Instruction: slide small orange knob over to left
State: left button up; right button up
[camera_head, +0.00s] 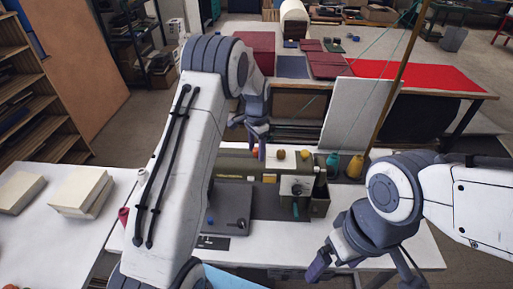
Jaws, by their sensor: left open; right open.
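My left gripper (249,137) is open, at the machine's far side, to the left of and slightly beyond the orange knob in the picture. No contact with the knob shows. My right gripper (364,264) is open and empty over the table's front right, well apart from the knob. My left arm hides the machine's left part.
A teal thread cone (333,163) and an orange one (355,166) stand right of the machine. Pale blocks (82,192) lie on the left of the white table (45,235). Behind is a bench with red cloth (415,76).

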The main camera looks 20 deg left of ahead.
pick_arm(q)
grip_shut()
dwell(1.4)
